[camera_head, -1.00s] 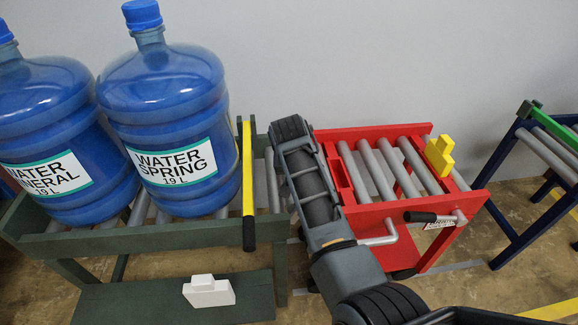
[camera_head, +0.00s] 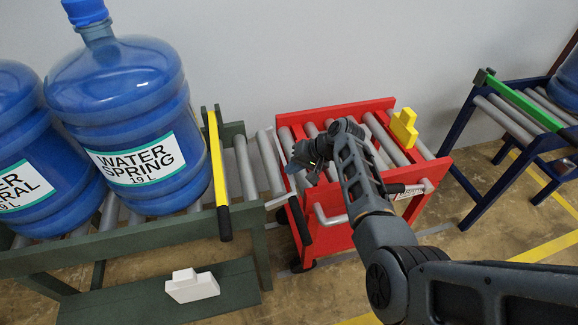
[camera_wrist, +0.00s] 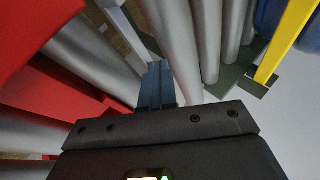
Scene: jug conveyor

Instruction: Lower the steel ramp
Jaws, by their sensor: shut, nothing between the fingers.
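A grey steel piece (camera_head: 270,162), which looks like the ramp, lies in the gap between the green roller stand (camera_head: 250,215) and the red roller cart (camera_head: 335,110). Its exact tilt is hard to tell. My gripper (camera_head: 296,168) is over the cart's left end, close to this gap, and partly hidden by my own wrist. In the wrist view my gripper (camera_wrist: 156,85) is shut and empty, pointing at grey rollers (camera_wrist: 172,35), with the red cart (camera_wrist: 45,95) at left. Contact with the steel piece cannot be told.
A blue water jug (camera_head: 125,120) stands on the green stand behind a yellow bar (camera_head: 218,175). The cart has a yellow stop (camera_head: 403,127), a black grip (camera_head: 405,189) and a dark bar (camera_head: 300,220) at its left end. A blue stand (camera_head: 470,150) is at right.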

